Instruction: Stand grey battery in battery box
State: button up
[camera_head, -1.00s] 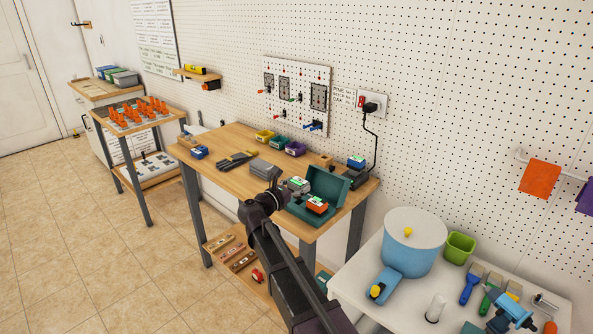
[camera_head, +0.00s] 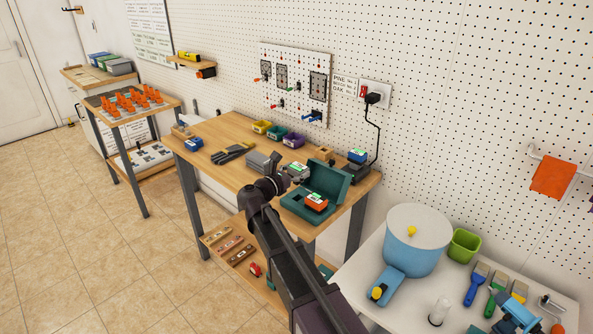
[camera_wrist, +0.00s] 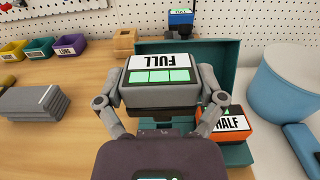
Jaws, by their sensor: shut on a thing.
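The grey battery (camera_wrist: 160,82), labelled FULL with several green bars, is held between the fingers of my gripper (camera_wrist: 160,104) in the wrist view. It also shows in the head view (camera_head: 297,171), in front of the box's open lid. The battery box (camera_head: 296,209) is teal, with its lid up, on the wooden bench; its lid also shows in the wrist view (camera_wrist: 222,58). The box's left part is mostly hidden behind my gripper and the grey battery.
A blue battery (camera_head: 357,156) sits on a charger at the bench's back right. A white table with a blue bucket (camera_head: 414,244) stands to the right.

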aim_at(297, 184)
jog(key=shift+f+b, duration=2.5)
jog(key=shift+f+b, duration=0.3)
jog(key=shift+f+b, duration=1.3)
dwell(0.4)
jog(key=o, duration=0.8)
jog(key=shift+s, duration=0.1)
jog(key=shift+v, duration=5.95)
jog(key=shift+s, duration=0.1)
